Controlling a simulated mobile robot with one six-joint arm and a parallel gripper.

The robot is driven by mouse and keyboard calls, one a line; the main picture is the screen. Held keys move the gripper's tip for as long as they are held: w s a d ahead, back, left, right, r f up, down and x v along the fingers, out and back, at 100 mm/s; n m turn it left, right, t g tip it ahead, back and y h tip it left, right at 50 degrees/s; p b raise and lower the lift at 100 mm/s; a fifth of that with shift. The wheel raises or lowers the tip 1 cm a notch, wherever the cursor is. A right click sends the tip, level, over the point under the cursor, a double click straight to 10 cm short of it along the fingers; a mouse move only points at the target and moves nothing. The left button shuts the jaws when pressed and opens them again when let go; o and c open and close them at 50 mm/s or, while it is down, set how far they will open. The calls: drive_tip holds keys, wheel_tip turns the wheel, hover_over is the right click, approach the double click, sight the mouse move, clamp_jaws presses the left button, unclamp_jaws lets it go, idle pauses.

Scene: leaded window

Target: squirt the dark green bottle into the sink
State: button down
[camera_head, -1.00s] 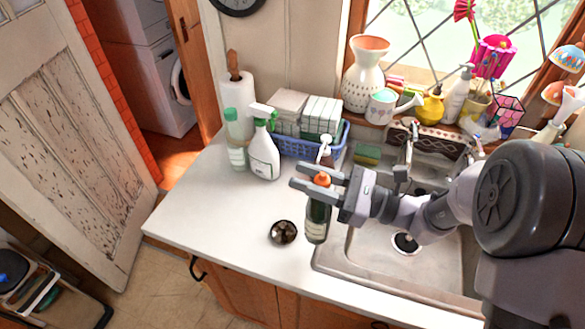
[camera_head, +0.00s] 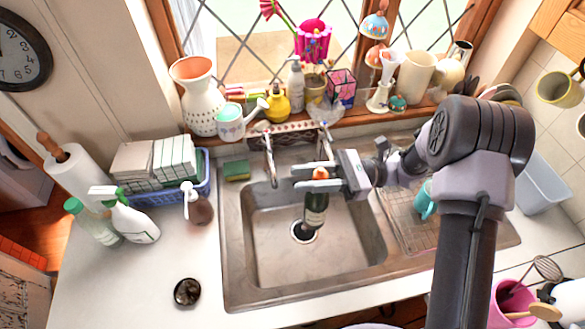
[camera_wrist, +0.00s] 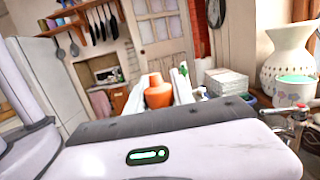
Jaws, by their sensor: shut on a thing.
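The dark green bottle (camera_head: 315,210) has a pale label and an orange top. My gripper (camera_head: 308,179) is shut on its upper part, just below the orange top. The bottle is upright over the basin of the metal sink (camera_head: 268,257), close to the drain in the picture. I cannot tell how high its base is above the sink floor. In the wrist view, the orange top (camera_wrist: 158,92) shows above the grey gripper body, and the rest of the bottle is hidden.
A faucet (camera_head: 270,160) rises behind the basin. A pump bottle (camera_head: 198,208), a spray bottle (camera_head: 133,222) and a blue basket (camera_head: 205,180) stand on the left counter. A dark round object (camera_head: 187,291) lies nearer the front. A drying rack (camera_head: 405,215) is right of the basin.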

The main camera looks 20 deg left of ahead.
drive_tip(key=shift+w+d, duration=0.1)
drive_tip(key=shift+d, duration=0.1)
drive_tip(key=shift+f, duration=0.25)
drive_tip(key=f+n+t+h+b, duration=0.1)
drive_tip(key=f+h+b, duration=0.1)
drive_tip(key=f, duration=0.2)
drive_tip(key=w+d+f+t+h+b, duration=0.1)
drive_tip(key=f+t+h+b, duration=0.1)
drive_tip(key=f, duration=0.3)
drive_tip(key=f+n+t+h+b, duration=0.1)
drive_tip(key=f+h+b, duration=0.1)
drive_tip(key=f+b, duration=0.2)
drive_tip(key=shift+w+d+f+n+t, duration=0.2)
drive_tip(key=shift+w+f+n+t, duration=0.15)
drive_tip(key=shift+f, duration=0.25)
drive_tip(key=w+d+f+n+t+h+b, duration=0.2)
drive_tip(key=f+t+h+b, duration=0.4)
drive_tip(key=f, duration=0.8)
drive_tip(key=w+n+t+h, duration=0.1)
drive_tip(key=t+h, duration=0.2)
drive_tip(key=t, duration=0.1)
drive_tip(key=shift+f+t, duration=0.3)
drive_tip(key=shift+t, duration=0.05)
drive_tip(key=shift+w+d, duration=0.1)
drive_tip(key=shift+f+b, duration=0.2)
drive_tip(key=shift+b, duration=0.1)
